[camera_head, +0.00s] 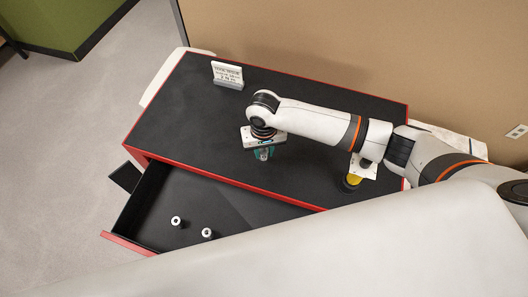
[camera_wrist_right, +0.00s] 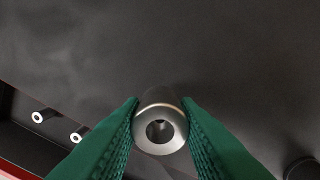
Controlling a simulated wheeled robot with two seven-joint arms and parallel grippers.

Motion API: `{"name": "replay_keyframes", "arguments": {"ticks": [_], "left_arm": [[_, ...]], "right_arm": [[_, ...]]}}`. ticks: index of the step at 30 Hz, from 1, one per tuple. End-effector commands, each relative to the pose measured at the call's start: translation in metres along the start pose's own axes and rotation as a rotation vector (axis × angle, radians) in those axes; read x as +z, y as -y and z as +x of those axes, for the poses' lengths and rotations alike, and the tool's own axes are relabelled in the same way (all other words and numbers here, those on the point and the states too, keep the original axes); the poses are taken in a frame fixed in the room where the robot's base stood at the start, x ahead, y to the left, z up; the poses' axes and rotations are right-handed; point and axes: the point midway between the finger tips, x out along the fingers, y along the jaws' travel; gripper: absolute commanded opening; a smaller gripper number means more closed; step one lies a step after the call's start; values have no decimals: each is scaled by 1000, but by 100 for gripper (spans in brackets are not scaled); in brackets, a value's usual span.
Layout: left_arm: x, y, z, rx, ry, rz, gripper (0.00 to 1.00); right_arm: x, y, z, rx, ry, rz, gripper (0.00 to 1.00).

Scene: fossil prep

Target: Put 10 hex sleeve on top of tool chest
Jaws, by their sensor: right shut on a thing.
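My right gripper (camera_head: 264,155) is over the black top of the red-edged tool chest (camera_head: 195,105), near its front edge. In the right wrist view, its green fingers are shut on a silvery hex sleeve (camera_wrist_right: 150,113), gripping it from both sides with its open round end facing the camera. I cannot tell whether the sleeve touches the chest top. Two more light metal sleeves, a left one (camera_head: 176,221) and a right one (camera_head: 207,233), stand apart in the open drawer. They also show in the wrist view. My left gripper is not in view.
The open drawer (camera_head: 150,205) juts out from the chest front. A small lettered sign (camera_head: 227,74) stands at the back left of the top. A yellow-based object (camera_head: 351,182) stands at the front right, under my right arm. The left part of the top is clear.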

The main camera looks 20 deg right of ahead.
Motion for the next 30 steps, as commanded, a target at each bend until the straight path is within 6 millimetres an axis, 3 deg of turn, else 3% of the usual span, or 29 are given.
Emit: {"name": "replay_keyframes", "arguments": {"ticks": [6, 17, 18, 21, 30], "left_arm": [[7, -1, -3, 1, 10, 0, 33], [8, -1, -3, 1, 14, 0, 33], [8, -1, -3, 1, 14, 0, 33], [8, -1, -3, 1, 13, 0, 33], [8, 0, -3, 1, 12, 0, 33]], "right_arm": [[0, 0, 27, -2, -1, -1, 5], [0, 0, 31, -1, 0, -1, 5], [0, 0, 31, -1, 0, -1, 31], [0, 0, 31, -1, 0, -1, 48], [0, 0, 30, -1, 0, -1, 50]]}}
